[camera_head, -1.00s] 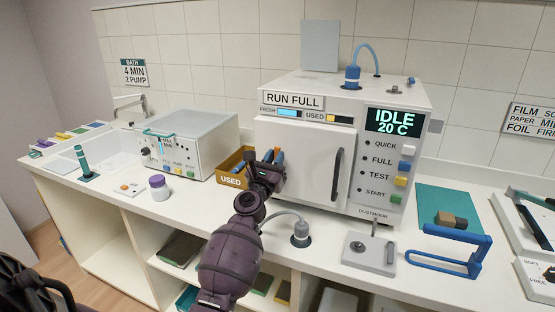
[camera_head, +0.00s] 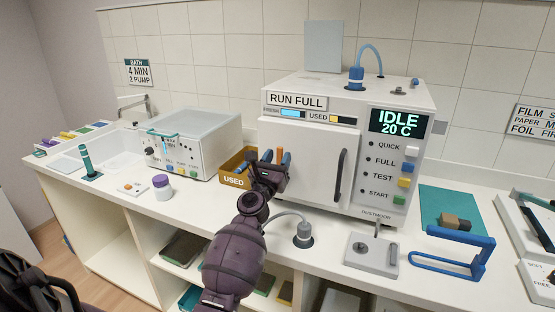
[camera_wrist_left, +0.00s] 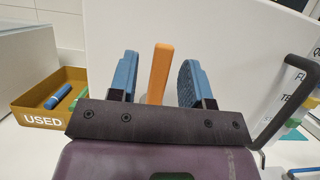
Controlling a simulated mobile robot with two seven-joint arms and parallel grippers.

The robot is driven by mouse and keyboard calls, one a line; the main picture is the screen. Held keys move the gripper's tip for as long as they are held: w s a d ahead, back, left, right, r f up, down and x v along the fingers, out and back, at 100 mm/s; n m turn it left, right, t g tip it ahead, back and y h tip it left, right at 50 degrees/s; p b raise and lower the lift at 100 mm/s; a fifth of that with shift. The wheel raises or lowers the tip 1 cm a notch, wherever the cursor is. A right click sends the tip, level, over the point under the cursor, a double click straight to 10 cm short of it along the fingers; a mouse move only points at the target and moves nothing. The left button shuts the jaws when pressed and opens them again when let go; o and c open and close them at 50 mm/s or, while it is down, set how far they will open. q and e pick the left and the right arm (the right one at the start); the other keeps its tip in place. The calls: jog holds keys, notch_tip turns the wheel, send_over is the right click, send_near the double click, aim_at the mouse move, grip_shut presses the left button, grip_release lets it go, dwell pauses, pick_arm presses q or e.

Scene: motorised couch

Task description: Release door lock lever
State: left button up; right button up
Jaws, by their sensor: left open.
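The orange door lock lever (camera_head: 280,156) stands at the left edge of the white machine's door (camera_head: 305,160). It is upright in the left wrist view (camera_wrist_left: 158,72). My left gripper (camera_head: 275,160) is open at the lever. In the left wrist view its two blue fingers (camera_wrist_left: 157,80) stand on either side of the lever, with a visible gap on each side, so it is not gripped. The lever's lower end is hidden behind the gripper's dark palm. My right gripper is not in view.
The black door handle (camera_head: 339,176) is right of the lever. The USED bin (camera_head: 236,181) stands left of my gripper. A hose plug (camera_head: 304,233), a grey lever plate (camera_head: 371,257) and a blue frame (camera_head: 447,264) lie in front along the counter.

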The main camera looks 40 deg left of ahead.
pick_arm(q)
jog(key=b+v, duration=0.1)
jog(key=v, duration=0.9)
jog(key=shift+s, duration=0.4)
jog(key=shift+d+f, duration=0.1)
jog(key=shift+f, duration=0.05)
